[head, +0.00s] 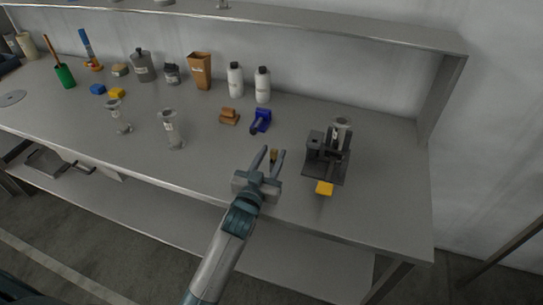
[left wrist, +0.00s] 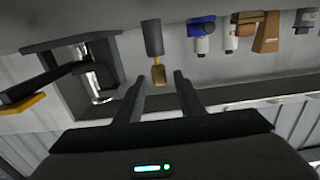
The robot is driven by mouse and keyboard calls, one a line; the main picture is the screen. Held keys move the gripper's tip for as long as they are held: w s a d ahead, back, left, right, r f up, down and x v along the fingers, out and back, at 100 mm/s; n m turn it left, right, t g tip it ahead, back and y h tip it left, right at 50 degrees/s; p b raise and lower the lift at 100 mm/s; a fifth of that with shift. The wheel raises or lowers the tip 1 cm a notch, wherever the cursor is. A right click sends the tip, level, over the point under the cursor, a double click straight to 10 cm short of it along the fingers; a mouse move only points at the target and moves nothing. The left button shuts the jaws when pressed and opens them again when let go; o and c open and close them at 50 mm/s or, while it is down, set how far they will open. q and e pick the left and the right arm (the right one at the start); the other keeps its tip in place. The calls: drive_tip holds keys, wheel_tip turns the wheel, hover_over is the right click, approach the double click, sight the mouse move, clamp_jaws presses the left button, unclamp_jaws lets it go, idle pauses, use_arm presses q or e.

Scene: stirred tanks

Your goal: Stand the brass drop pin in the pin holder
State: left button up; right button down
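A small brass piece (head: 274,154), which looks like the drop pin, shows between the fingers of my left gripper (head: 273,151) in the head view. In the left wrist view the brass piece (left wrist: 158,74) lines up with a dark grey cylinder (left wrist: 153,38), joined by a thin neck. The cylinder may be the pin holder; I cannot tell for sure. My left gripper (left wrist: 156,78) is open, one finger either side of the brass piece, with gaps visible. I cannot tell how far ahead the piece is. My right gripper is not in view.
A dark fixture (head: 313,168) with a glass vessel (head: 342,127) and yellow tab (head: 324,188) stands close to the right. A blue clamp (head: 261,121), brown block (head: 229,116) and white bottles (head: 263,85) stand behind. Glass cylinders (head: 171,131) stand left. The bench's front middle is clear.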

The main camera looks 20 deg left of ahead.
use_arm(q)
drive_tip(key=shift+r, duration=0.15)
drive_tip(key=shift+s, duration=0.25)
drive_tip(key=s+b, duration=0.2)
drive_tip(key=s, duration=0.8)
drive_tip(key=shift+a+b, duration=0.15)
drive_tip(key=shift+b, duration=0.2)
drive_tip(key=shift+s, duration=0.8)
